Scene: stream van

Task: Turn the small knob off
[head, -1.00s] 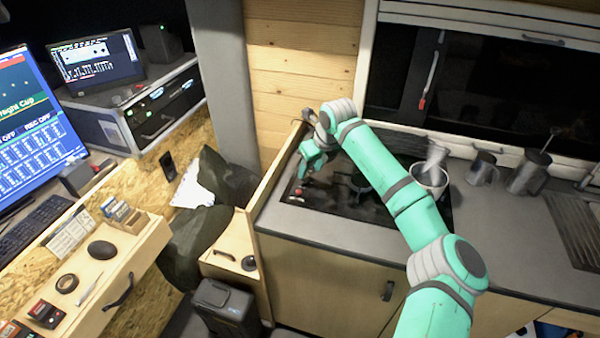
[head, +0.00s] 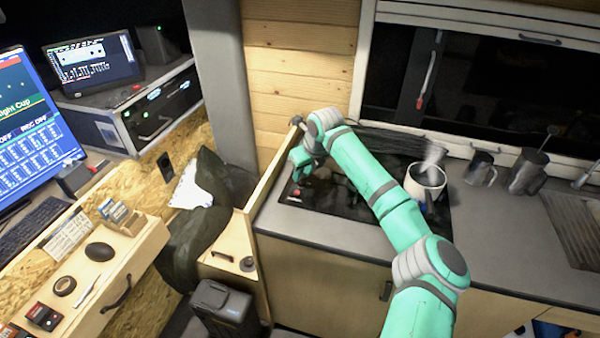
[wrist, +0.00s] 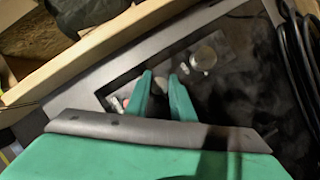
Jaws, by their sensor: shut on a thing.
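The dark glass cooktop (head: 345,205) is set into the grey counter, with its small controls near its left end. My gripper (head: 297,176) is down at that end; it also shows in the wrist view (wrist: 160,76). Its two green fingers are a narrow gap apart, shut on what looks like the small knob, mostly hidden between the tips. A round metallic knob (wrist: 205,56) stands to the right of the fingers in the wrist view, apart from them. A red-topped control (head: 297,193) sits just below my gripper in the head view and shows left of the fingers in the wrist view.
A wooden side panel (head: 268,175) rises along the cooktop's left edge, close to my gripper. A white pot (head: 425,183) stands at the cooktop's right side, near my forearm. Metal mugs (head: 481,168) stand farther right. Black cables hang at the right in the wrist view.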

